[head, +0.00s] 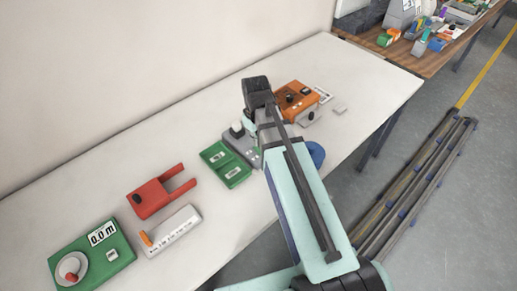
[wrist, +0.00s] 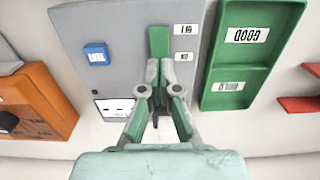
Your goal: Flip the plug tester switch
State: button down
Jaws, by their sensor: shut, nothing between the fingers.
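The plug tester is a grey box. In the wrist view its grey face (wrist: 115,50) fills the upper middle, with a blue button (wrist: 96,54), white labels and a green upright piece (wrist: 158,42) that may be the switch. My gripper (wrist: 159,68) is shut and empty, its tips just below or over the green piece; I cannot tell whether they touch it. In the head view the tester (head: 241,147) is partly hidden by my arm, and my gripper's fingertips are not clear there.
A green two-compartment tray (wrist: 236,50) stands right of the tester in the wrist view, and an orange box (wrist: 42,98) left of it. In the head view, a red fork-shaped holder (head: 150,197), a white device (head: 172,232) and a green meter (head: 115,250) lie along the table (head: 110,150).

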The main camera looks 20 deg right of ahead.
jog(key=shift+f+b, duration=0.5)
jog(key=shift+f, duration=0.6)
dwell(0.5)
jog(key=shift+r, duration=0.1)
jog(key=shift+r+p, duration=2.85)
jog(key=shift+r, duration=0.65)
jog(key=shift+f, duration=0.1)
